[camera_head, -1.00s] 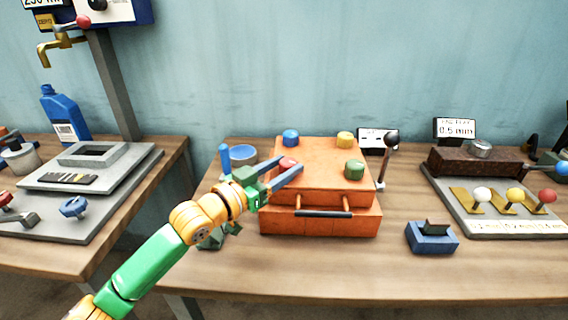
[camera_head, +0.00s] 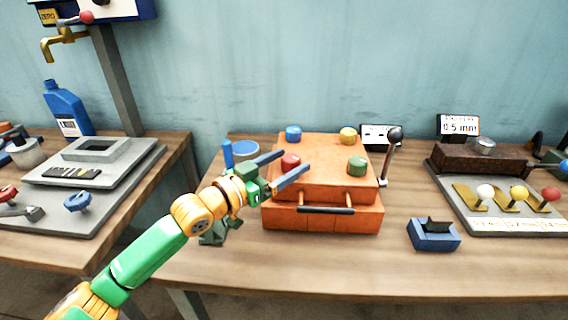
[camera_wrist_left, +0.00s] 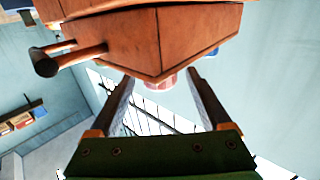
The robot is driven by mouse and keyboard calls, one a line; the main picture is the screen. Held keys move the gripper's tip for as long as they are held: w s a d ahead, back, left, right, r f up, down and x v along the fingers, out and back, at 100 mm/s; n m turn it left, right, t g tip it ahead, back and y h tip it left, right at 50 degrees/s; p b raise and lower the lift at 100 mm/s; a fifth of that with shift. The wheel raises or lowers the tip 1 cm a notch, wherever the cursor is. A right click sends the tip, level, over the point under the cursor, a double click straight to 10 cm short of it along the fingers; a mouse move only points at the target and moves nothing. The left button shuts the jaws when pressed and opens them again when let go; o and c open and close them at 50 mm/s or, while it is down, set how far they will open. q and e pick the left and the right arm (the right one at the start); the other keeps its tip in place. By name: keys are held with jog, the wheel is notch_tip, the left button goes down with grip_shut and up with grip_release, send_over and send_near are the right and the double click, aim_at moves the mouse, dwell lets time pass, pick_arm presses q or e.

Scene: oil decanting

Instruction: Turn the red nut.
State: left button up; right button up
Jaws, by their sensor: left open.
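The red nut (camera_head: 290,161) sits on the left front of the orange box's top (camera_head: 325,150). My left gripper (camera_head: 294,161) is open, with one blue finger on each side of the red nut in the head view. A gap shows between the nut and the fingers, and I cannot tell whether either touches it. In the left wrist view, part of the red nut (camera_wrist_left: 160,82) shows between the spread fingertips (camera_wrist_left: 160,77), partly hidden by the orange box's edge (camera_wrist_left: 190,50). My right gripper is not in view.
Blue (camera_head: 293,133), yellow (camera_head: 348,135) and green (camera_head: 357,166) nuts stand on the same box. A black-knobbed lever (camera_head: 390,155) rises at its right. A blue cup (camera_head: 244,152) stands behind my gripper. The table front (camera_head: 330,270) is clear.

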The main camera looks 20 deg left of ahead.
aim_at(284, 165)
pick_arm(q)
jog(key=v, duration=0.2)
jog(key=b+v, duration=0.1)
jog(key=v, duration=0.1)
jog(key=b+v, duration=0.1)
jog(key=v, duration=0.1)
jog(key=shift+s+a+f, duration=0.1)
jog(key=shift+a+f, duration=0.05)
jog(key=shift+f, duration=0.1)
jog(key=shift+s+a+r, duration=0.1)
jog(key=shift+s+r, duration=0.1)
jog(key=shift+s, duration=0.15)
jog(key=shift+r, duration=0.1)
